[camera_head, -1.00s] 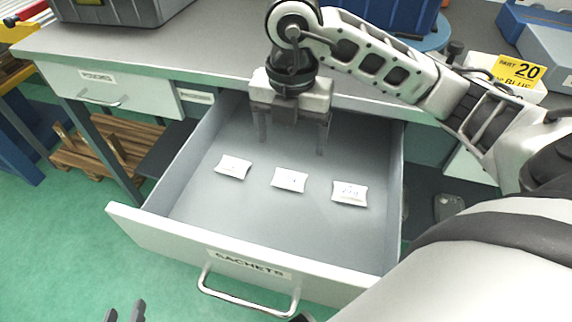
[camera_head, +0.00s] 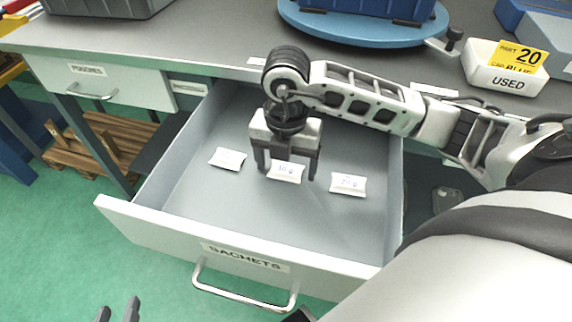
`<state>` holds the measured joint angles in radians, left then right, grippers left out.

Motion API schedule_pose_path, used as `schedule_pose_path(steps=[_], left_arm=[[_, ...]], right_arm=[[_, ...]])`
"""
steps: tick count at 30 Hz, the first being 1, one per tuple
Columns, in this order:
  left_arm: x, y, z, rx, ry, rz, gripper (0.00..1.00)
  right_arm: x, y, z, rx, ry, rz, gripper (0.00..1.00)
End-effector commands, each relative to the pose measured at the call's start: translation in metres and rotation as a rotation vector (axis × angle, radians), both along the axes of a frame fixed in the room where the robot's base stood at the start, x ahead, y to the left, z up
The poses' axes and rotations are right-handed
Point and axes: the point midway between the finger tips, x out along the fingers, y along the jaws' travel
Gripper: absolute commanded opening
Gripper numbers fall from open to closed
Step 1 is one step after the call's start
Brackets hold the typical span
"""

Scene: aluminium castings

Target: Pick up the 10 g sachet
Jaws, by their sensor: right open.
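The 10 g sachet (camera_head: 286,174) is the middle one of three small white sachets lying flat in the open drawer; its print is small but seems to read 10 g. My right gripper (camera_head: 287,175) is open, pointing down, with one finger at each side of this sachet in the picture. Its palm hides the sachet's far edge, and I cannot tell whether the fingers touch it. My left gripper (camera_head: 118,311) shows only its fingertips at the bottom left edge, apart, in front of the drawer.
A sachet with unclear print (camera_head: 227,159) lies to the left, and one marked 20 g (camera_head: 348,184) to the right. The drawer (camera_head: 190,245), labelled SACHETS, has walls around them; its floor is otherwise clear. A blue turntable (camera_head: 365,30) and a USED bin (camera_head: 503,80) stand on the bench.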

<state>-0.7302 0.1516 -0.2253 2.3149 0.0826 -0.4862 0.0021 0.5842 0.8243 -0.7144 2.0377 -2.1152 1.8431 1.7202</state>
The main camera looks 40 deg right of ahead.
Motion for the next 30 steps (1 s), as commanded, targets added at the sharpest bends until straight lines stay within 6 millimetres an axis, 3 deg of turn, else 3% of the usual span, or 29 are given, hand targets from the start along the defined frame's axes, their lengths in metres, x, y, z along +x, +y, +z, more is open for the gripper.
schedule_pose_path(steps=[2, 6, 7, 20, 26, 30], left_arm=[[0.0, 0.0, 0.001, -0.001, -0.001, -0.001, 0.36], [0.0, 0.0, 0.0, 0.0, 0.0, -0.001, 0.36], [0.0, 0.0, 0.0, 0.0, 0.0, -0.001, 0.36], [-0.001, 0.0, -0.003, 0.002, 0.01, -0.001, 0.36], [-0.001, 0.0, 0.001, 0.002, 0.014, 0.0, 0.36], [0.0, 0.001, 0.007, 0.0, 0.015, 0.002, 0.36]], right_arm=[[0.0, 0.0, 0.0, 0.0, 0.0, 0.0, 0.74], [0.0, 0.0, 0.001, 0.0, 0.0, 0.0, 0.35], [0.0, 0.0, 0.001, 0.0, 0.0, 0.0, 0.32], [0.001, 0.0, 0.009, 0.0, -0.003, -0.001, 0.32], [0.001, 0.001, 0.037, 0.001, -0.006, 0.002, 0.32], [-0.017, 0.02, 0.067, 0.004, -0.007, 0.007, 0.32]])
